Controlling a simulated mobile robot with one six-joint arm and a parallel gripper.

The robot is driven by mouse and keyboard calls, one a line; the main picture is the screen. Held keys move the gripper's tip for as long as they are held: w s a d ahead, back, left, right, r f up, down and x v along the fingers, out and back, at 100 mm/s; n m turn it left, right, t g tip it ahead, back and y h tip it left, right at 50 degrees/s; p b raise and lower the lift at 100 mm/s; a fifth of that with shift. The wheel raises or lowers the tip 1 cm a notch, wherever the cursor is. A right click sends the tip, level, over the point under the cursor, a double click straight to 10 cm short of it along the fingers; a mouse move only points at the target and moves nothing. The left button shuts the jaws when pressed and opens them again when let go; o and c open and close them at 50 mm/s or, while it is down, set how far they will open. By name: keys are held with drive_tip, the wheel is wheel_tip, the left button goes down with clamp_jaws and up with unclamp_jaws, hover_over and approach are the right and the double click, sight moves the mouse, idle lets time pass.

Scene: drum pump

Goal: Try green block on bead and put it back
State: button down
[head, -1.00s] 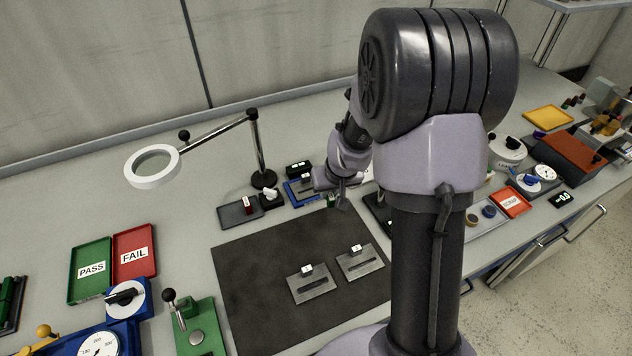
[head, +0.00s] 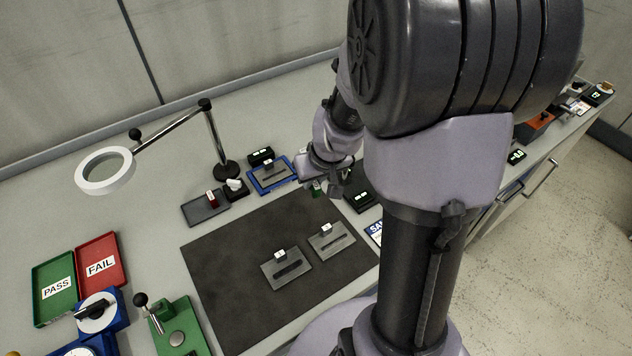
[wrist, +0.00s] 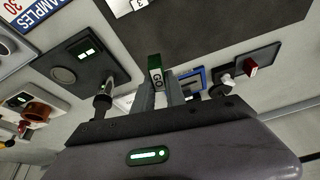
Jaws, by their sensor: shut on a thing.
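My gripper (wrist: 160,92) is shut on the green block (wrist: 156,72), which carries a white "GO" label in the wrist view. In the head view the green block (head: 316,188) hangs below my gripper near the far right corner of the dark mat (head: 225,285). Two grey plates, the left one (head: 270,282) and the right one (head: 342,246), lie on the mat, each with a dark strip and a white numbered tag. Any bead on them is too small to make out. A red block (head: 212,198) stands on a dark holder (head: 196,212) left of my gripper.
A blue tray (head: 286,184) holding a plate lies just left of my gripper. A black scale (head: 362,201) is on its right. A ring magnifier (head: 105,171) on a jointed stand rises at the left. The mat's left part is clear.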

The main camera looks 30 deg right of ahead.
drive_tip(key=shift+w+a+f+n+g+p, duration=0.45)
drive_tip(key=shift+w+f, duration=0.3)
drive_tip(key=shift+w, duration=2.1)
drive_tip(key=shift+w+a+f+n+g+p, duration=0.25)
drive_tip(key=shift+w+a+f, duration=0.4)
drive_tip(key=shift+w, duration=2.25)
drive_tip(key=shift+w+a+f+n+g+p, duration=0.35)
drive_tip(key=shift+w+f, duration=0.45)
drive_tip(key=shift+w, duration=2.05)
drive_tip(key=shift+a, duration=0.1)
drive_tip(key=shift+f+b, duration=0.55)
drive_tip(key=shift+f, duration=0.15)
